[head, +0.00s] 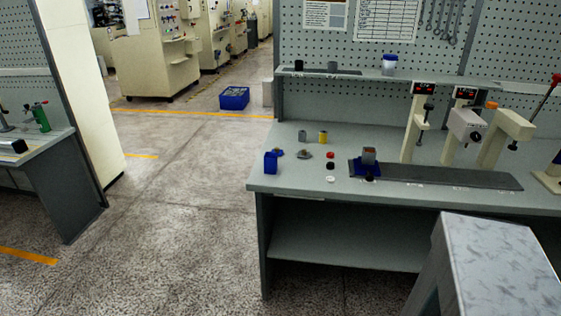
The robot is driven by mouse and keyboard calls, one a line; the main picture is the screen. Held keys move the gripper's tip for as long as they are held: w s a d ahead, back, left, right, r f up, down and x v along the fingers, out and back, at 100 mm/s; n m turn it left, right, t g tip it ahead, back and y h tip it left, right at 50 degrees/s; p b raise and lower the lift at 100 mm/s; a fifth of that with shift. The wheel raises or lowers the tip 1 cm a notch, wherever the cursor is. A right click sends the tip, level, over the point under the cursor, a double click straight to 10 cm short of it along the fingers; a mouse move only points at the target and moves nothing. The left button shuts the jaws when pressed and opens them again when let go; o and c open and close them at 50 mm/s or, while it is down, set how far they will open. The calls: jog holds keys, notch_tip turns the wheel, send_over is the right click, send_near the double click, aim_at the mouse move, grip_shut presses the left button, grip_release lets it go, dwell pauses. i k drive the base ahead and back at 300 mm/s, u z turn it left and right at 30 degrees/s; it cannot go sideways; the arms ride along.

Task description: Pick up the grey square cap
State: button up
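No grey square cap can be made out for certain at this size. A small grey-brown flat piece (304,155) lies on the left part of the workbench (300,180). A grey, reddish-fronted block (369,155) sits on a blue holder (362,172) farther right, by a long dark strip. My gripper is not in view.
Near the flat piece are a blue box (270,163), a yellow cylinder (323,137), a grey cylinder (303,136) and small red, black and white discs. Cream presses (414,125) stand at right. A grey-topped stand (497,255) is in front. Floor at left is clear.

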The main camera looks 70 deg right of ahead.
aim_at(303, 153)
jog(key=z, duration=0.8)
jog(key=k, duration=0.1)
jog(key=u, duration=1.95)
jog(key=k, duration=2.15)
jog(key=z, duration=0.65)
